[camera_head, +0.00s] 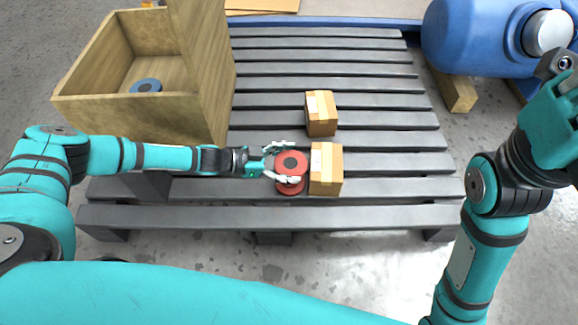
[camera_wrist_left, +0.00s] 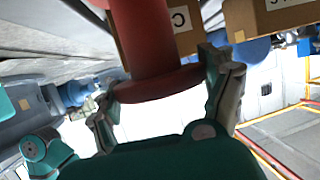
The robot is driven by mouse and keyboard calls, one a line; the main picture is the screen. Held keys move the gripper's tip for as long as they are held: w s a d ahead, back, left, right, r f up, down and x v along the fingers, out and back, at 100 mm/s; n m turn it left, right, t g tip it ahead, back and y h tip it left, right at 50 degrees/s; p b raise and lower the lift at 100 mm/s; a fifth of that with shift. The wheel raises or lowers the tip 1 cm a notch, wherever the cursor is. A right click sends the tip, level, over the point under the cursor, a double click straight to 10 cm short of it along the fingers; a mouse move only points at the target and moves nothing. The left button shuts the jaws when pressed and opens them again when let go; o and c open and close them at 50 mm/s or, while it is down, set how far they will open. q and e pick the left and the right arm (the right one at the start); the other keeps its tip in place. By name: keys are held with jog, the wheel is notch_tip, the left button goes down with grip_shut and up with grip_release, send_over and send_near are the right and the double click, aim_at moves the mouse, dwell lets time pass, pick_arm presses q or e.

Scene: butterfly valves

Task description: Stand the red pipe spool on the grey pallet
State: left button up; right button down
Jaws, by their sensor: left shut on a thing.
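The red pipe spool (camera_head: 291,164) is upright over the front part of the grey pallet (camera_head: 330,216), its bored top flange facing up and its lower flange below. Whether its base touches the slats cannot be told. My left gripper (camera_head: 280,163) reaches in from the left and is shut on the spool, one finger on each side of the flange. In the left wrist view the red spool (camera_wrist_left: 150,40) fills the upper middle, its flange between the fingers of my left gripper (camera_wrist_left: 165,95).
A cardboard box (camera_head: 326,170) stands close at the spool's right, and another box (camera_head: 321,114) is behind it. An open wooden crate (camera_head: 125,108) with a blue flanged part (camera_head: 146,86) is at the left. A blue tank (camera_head: 475,38) lies back right. The pallet's right side is clear.

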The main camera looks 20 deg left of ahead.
pick_arm(q)
jog(key=shift+r, duration=0.15)
jog(key=o, duration=1.6)
